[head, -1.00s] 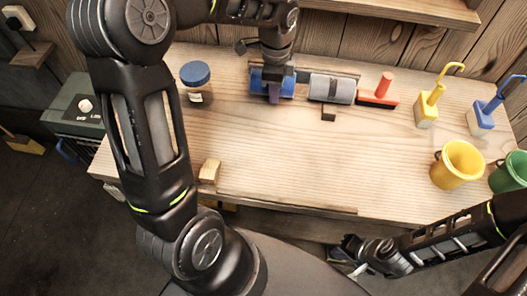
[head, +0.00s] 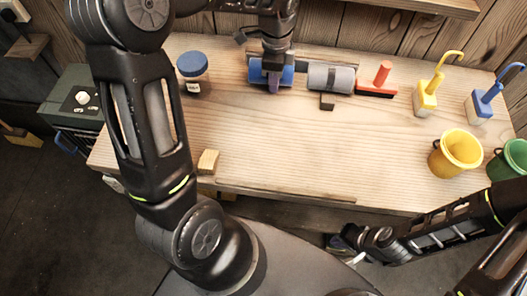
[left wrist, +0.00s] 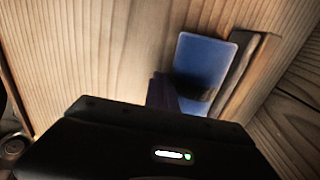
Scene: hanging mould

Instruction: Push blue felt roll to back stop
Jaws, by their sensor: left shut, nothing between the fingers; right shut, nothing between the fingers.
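The blue felt roll (head: 287,74) lies on its side near the back of the workbench. My right gripper (head: 338,243) is low at the bench's front edge, away from the roll.
A grey roll (head: 331,78) lies just right of the blue one, with a small dark block (head: 327,102) before it. A red-handled brush (head: 377,88) and a blue-lidded jar (head: 194,73) flank them. A wooden block (head: 208,161) sits near the front. The bench (head: 290,145) middle is clear.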

